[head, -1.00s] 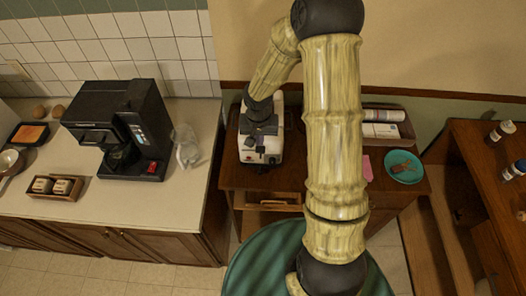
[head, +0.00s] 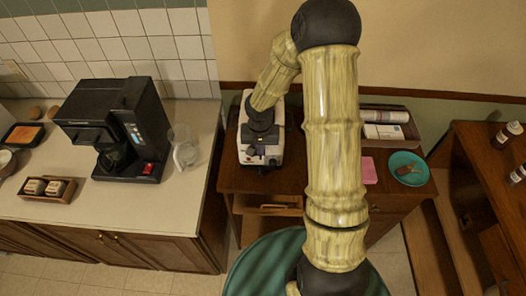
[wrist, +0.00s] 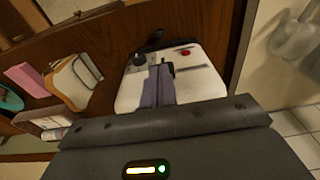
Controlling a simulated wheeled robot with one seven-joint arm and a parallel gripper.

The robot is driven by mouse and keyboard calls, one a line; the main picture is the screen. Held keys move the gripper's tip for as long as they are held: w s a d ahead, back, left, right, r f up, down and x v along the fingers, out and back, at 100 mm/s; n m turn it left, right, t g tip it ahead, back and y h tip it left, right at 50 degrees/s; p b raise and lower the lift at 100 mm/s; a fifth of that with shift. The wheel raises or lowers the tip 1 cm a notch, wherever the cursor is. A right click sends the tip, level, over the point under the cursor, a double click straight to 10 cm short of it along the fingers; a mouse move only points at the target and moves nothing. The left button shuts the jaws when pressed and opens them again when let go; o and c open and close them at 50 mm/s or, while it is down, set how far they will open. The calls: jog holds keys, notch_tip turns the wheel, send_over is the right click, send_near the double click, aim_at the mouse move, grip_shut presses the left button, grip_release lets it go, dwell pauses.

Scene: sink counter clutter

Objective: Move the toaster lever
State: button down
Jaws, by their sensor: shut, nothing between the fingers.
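The white toaster (head: 246,154) stands on the brown wooden cabinet, partly covered by my arm in the head view. In the wrist view its white end (wrist: 208,80) shows a red button (wrist: 184,52), a black knob (wrist: 138,59) and a dark part sticking out at the far edge (wrist: 155,40), which may be the lever. My gripper (wrist: 160,68) is shut and empty, its grey fingers together over this end, between the knob and the button. I cannot tell whether the fingertips touch the toaster. My gripper is small and dark in the head view (head: 262,150).
The cabinet top also holds a pink pad (head: 369,171), a teal plate (head: 408,168) and a tray of boxes (head: 412,131). A partly open drawer (head: 272,204) is below the toaster. On the left counter are a black coffee maker (head: 125,120) and a glass jug (head: 184,148).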

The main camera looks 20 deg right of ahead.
notch_tip(320, 180, down, 4)
jog(key=b, duration=0.3)
jog(key=shift+w, duration=0.15)
jog(key=shift+d, duration=0.15)
jog(key=shift+r, duration=0.1)
jog(key=s, duration=0.1)
jog(key=s+a, duration=0.1)
jog(key=s+r, duration=0.1)
jog(key=shift+s+a+b, duration=0.1)
jog(key=shift+a+b, duration=0.05)
jog(key=shift+b, duration=0.25)
